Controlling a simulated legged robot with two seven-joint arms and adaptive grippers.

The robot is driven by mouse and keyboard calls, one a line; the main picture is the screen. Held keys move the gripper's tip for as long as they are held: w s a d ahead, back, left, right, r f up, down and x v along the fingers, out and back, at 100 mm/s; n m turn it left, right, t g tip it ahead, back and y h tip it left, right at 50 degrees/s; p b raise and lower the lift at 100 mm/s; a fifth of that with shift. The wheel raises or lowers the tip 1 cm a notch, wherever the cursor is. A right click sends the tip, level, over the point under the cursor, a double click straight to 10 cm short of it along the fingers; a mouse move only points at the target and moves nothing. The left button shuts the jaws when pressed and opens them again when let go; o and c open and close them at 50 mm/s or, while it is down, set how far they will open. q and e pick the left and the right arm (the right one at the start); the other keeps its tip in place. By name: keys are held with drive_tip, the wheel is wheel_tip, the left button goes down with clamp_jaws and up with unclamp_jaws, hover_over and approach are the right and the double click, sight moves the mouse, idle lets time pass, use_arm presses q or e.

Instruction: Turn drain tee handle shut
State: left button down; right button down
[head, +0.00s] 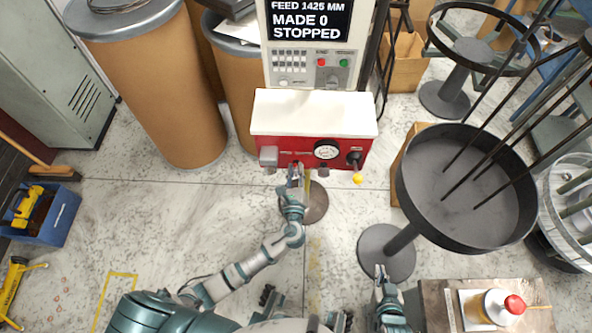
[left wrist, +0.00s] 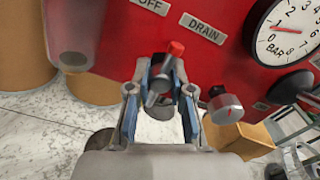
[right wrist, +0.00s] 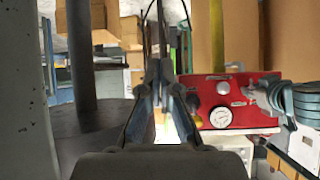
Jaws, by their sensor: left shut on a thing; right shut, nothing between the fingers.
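The drain tee handle (left wrist: 170,68) is a grey metal lever with a red tip, under the DRAIN label (left wrist: 203,29) on the red panel (head: 225,148). In the left wrist view it slants, its red tip up and to the right. My left gripper (left wrist: 160,88) is shut on the handle, with a finger on each side of it. The fingers partly hide the lever and its pivot. In the head view my left gripper (head: 296,180) is at the panel's lower edge. My right gripper (head: 381,275) is shut and empty, low and away from the panel; it also shows in the right wrist view (right wrist: 160,72).
A pressure gauge (head: 326,150) and a black knob (head: 354,158) sit right of the handle. A grey round knob (left wrist: 226,108) is close to my left gripper's right finger. A black round tray (head: 470,225) stands at right.

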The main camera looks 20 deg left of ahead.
use_arm(q)
drive_tip(key=shift+f+n, duration=0.1)
drive_tip(key=shift+n, duration=0.9)
drive_tip(key=n+b, duration=0.1)
drive_tip(key=n, duration=0.3)
drive_tip(key=shift+f+n, duration=0.1)
drive_tip(key=shift+n, duration=0.2)
drive_tip(key=n+b, duration=0.2)
drive_tip(key=n, duration=0.3)
drive_tip(key=shift+b, duration=0.3)
drive_tip(key=c, duration=1.9)
unclamp_jaws()
drive_tip(key=shift+n+b, duration=0.45)
drive_tip(key=shift+n, duration=0.75)
drive_tip(key=shift+o, duration=0.9)
drive_tip(key=shift+n+b, duration=0.3)
drive_tip(key=shift+n, duration=0.5)
use_arm(e)
drive_tip(key=w+a+r+t+y, duration=0.1)
drive_tip(key=w+r+t, duration=0.1)
drive_tip(key=r+t, duration=0.3)
drive_tip(key=w+a+r+t+y, duration=0.1)
drive_tip(key=w+r+t, duration=0.1)
drive_tip(key=r+t, duration=0.3)
drive_tip(key=shift+w+a+r+y, duration=0.25)
drive_tip(key=shift+a+r+y, duration=0.15)
drive_tip(key=shift+r, duration=0.5)
drive_tip(key=shift+w+d, duration=0.1)
